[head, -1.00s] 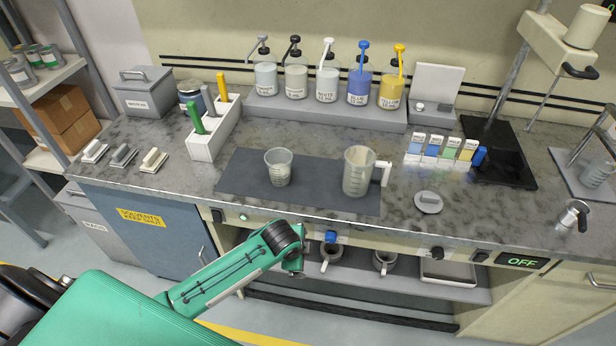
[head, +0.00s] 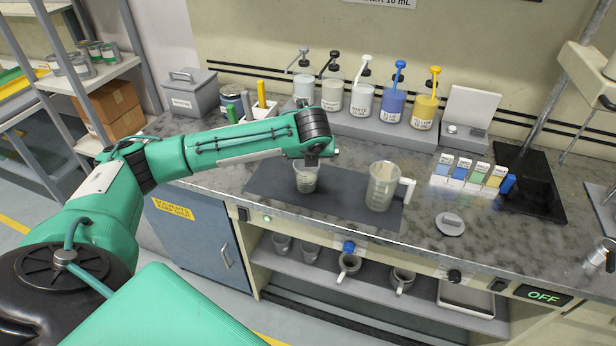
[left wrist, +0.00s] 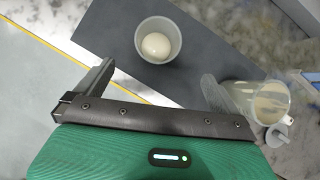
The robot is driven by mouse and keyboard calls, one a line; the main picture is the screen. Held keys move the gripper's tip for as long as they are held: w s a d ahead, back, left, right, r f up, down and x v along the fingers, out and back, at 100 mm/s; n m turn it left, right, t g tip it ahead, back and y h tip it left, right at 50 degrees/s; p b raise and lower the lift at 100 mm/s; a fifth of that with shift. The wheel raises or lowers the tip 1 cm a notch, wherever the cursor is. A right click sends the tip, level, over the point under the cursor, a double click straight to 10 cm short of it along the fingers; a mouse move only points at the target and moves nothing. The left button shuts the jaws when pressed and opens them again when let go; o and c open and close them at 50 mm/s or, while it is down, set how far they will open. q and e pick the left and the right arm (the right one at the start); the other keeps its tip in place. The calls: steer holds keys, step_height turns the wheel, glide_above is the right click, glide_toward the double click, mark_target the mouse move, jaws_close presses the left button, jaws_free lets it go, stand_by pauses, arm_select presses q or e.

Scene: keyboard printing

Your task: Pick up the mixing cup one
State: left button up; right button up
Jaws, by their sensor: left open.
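A small clear mixing cup (head: 306,181) stands upright on the dark mat (head: 345,210) on the bench. In the left wrist view the cup (left wrist: 142,33) shows from above, with a pale round patch inside. My left gripper (head: 318,158) is over the cup in the head view, and the arm hides part of the cup's top. In the left wrist view my left gripper (left wrist: 152,90) has its fingers wide apart with nothing between them. The cup lies beyond the fingertips, apart from them. My right gripper is not in view.
A larger clear jug (head: 382,188) with a white handle stands on the mat right of the cup; it shows near the right finger in the left wrist view (left wrist: 250,100). Pump bottles (head: 362,94) line the back. A round grey lid (head: 450,224) lies at right.

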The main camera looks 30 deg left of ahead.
arm_select(q)
steer(key=p, duration=0.2)
glide_toward(306, 170)
steer(key=p+x, duration=0.1)
steer(key=x, duration=0.3)
steer(key=shift+w+a+f+p, duration=0.15)
steer(key=shift+w+f+p, duration=0.05)
steer(key=shift+f+p, duration=0.15)
steer(key=shift+w+a+f, duration=0.15)
steer(key=shift+w+f, duration=0.1)
steer(key=shift+f, duration=0.2)
steer(key=shift+c, duration=0.2)
steer(key=c, duration=1.1)
